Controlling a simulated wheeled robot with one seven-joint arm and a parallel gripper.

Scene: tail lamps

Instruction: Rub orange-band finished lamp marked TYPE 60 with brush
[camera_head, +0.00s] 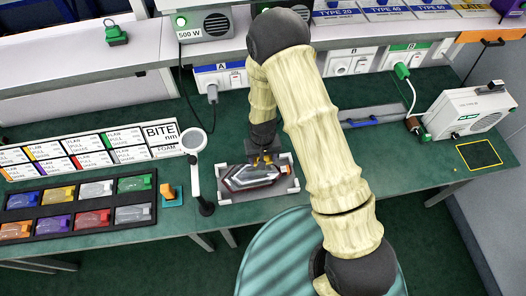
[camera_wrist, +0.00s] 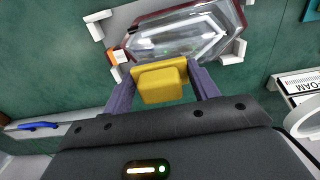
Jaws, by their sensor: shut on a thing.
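My gripper (camera_wrist: 163,88) is shut on a yellow block, the back of what seems to be the brush (camera_wrist: 160,84); no bristles show. In the head view my gripper (camera_head: 265,160) is over the lamp (camera_head: 247,177). The lamp has a clear faceted lens and a dark red edge, and lies in a grey cradle with white corner stops (camera_head: 226,197). It also shows in the wrist view (camera_wrist: 180,40), just beyond the yellow block. A small orange patch (camera_wrist: 114,57) shows at its left end. No TYPE marking is readable on it. I cannot tell whether brush and lamp touch.
A magnifier on a stand (camera_head: 197,165) is close left of the cradle. Further left are an orange-and-teal block (camera_head: 171,195), a black tray (camera_head: 75,231) of coloured lenses, and a label board (camera_head: 90,150). A white tester (camera_head: 470,112) stands right. Green bench right of the cradle is partly hidden by my arm.

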